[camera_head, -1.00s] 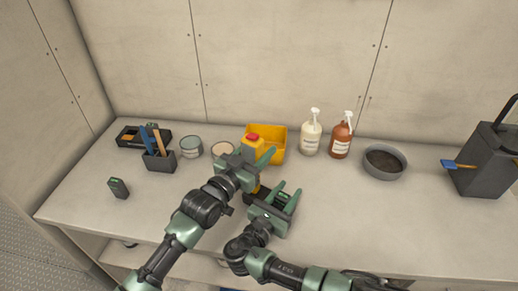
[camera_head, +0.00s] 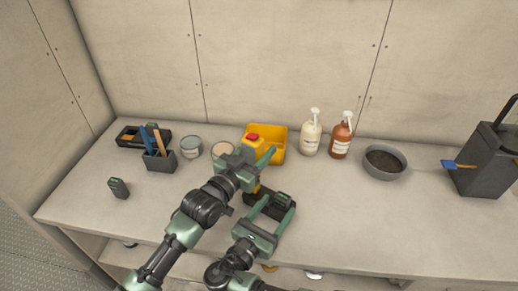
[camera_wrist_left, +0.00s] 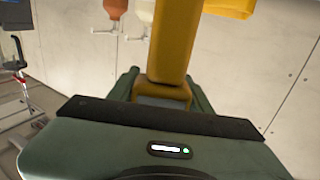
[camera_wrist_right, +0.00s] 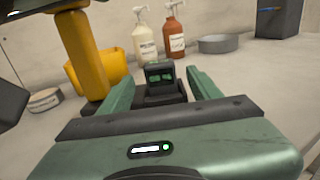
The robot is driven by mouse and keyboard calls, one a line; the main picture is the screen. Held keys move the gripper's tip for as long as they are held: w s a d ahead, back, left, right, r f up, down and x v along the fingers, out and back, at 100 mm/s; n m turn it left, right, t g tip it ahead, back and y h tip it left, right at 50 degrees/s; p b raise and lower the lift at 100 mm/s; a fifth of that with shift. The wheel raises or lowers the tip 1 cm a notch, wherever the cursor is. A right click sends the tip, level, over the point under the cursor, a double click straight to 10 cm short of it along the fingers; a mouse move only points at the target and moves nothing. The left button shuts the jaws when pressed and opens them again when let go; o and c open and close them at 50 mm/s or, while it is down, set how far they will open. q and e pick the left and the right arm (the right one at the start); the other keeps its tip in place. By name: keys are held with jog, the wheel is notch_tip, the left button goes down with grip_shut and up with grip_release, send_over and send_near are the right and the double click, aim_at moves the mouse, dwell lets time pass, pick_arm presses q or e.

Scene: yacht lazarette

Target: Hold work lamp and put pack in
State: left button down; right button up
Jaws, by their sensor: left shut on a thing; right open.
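My left gripper (camera_head: 258,165) is shut on the yellow work lamp (camera_wrist_left: 174,45), whose yellow post runs up between the fingers in the left wrist view. In the right wrist view the post (camera_wrist_right: 86,58) stands left of my right gripper. A dark block with green patches, seemingly the pack (camera_wrist_right: 159,73), sits on a black base (camera_wrist_right: 163,94), apparently the lamp's foot; I cannot tell how fully it is seated. My right gripper (camera_head: 271,203) is open, its fingers on either side of this block. A similar small dark block with a green top (camera_head: 118,188) stands at the left.
Behind the grippers are a yellow bin (camera_head: 275,137), a red-capped yellow container (camera_head: 253,142) and two pump bottles (camera_head: 311,137) (camera_head: 341,138). A grey bowl (camera_head: 384,162) stands to the right, a tool holder (camera_head: 160,160) and tins (camera_head: 191,147) to the left. The front right counter is clear.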

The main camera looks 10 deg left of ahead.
jog(key=shift+s+a, duration=0.15)
jog(key=shift+s, duration=0.1)
pick_arm(q)
jog(key=c, duration=0.6)
grip_release()
jog(key=v, duration=1.2)
